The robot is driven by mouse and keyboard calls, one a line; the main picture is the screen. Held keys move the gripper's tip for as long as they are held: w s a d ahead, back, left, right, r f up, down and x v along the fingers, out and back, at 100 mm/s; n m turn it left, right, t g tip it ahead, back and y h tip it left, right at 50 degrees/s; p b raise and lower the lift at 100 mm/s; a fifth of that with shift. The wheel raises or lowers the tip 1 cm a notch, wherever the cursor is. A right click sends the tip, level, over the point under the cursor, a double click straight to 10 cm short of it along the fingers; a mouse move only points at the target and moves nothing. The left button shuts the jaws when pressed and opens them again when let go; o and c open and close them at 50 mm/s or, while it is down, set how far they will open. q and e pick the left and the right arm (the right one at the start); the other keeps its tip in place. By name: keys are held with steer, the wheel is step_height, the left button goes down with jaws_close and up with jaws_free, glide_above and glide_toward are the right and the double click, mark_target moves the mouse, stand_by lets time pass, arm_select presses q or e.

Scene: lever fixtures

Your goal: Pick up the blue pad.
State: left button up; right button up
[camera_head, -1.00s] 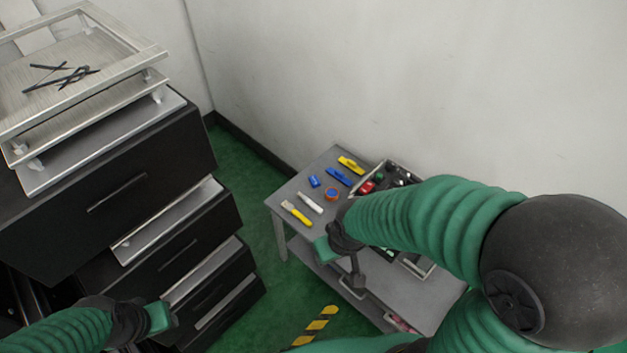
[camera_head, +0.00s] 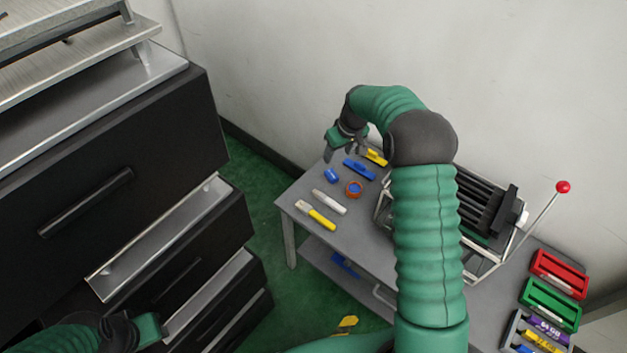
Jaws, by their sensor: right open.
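A small blue pad (camera_head: 332,175) lies on the grey table near its left edge, beside a longer blue tool (camera_head: 360,169). My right gripper (camera_head: 340,152) is open and empty above the far left part of the table. In the picture it is just above the pad, apart from it. My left gripper (camera_head: 150,331) is at the lower left beside the drawers, away from the table; its fingers are not clear.
Around the pad lie an orange-blue roll (camera_head: 353,189), a white marker (camera_head: 329,201), a yellow-handled tool (camera_head: 317,216) and a yellow tool (camera_head: 376,157). A black ribbed fixture with a red-knobbed lever (camera_head: 563,187) stands to the right. Black drawers (camera_head: 110,170) hang open at left.

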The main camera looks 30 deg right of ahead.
steer(key=d+f, duration=0.1)
steer(key=d, duration=0.1)
steer(key=b, duration=0.2)
glide_above(333, 174)
steer(key=s, duration=0.2)
steer(key=f, duration=0.9)
steer(key=shift+w+a+f, duration=0.15)
steer(key=shift+a+f, duration=0.1)
steer(key=shift+f, duration=0.15)
steer(key=shift+a+f, duration=0.1)
steer(key=shift+f, duration=0.05)
steer(key=x, duration=0.1)
steer(key=b+x, duration=0.1)
steer(key=x, duration=0.1)
steer(key=b+x, duration=0.1)
steer(key=x, duration=0.1)
steer(key=shift+d+f, duration=0.25)
arm_select(q)
steer(key=f, duration=0.2)
steer(key=s+d+f, duration=0.1)
steer(key=shift+f, duration=0.3)
arm_select(e)
steer(key=shift+r, duration=0.15)
steer(key=shift+a, duration=0.1)
steer(key=shift+c, duration=0.5)
steer(key=shift+w, duration=0.1)
steer(key=c, duration=0.5)
jaws_close()
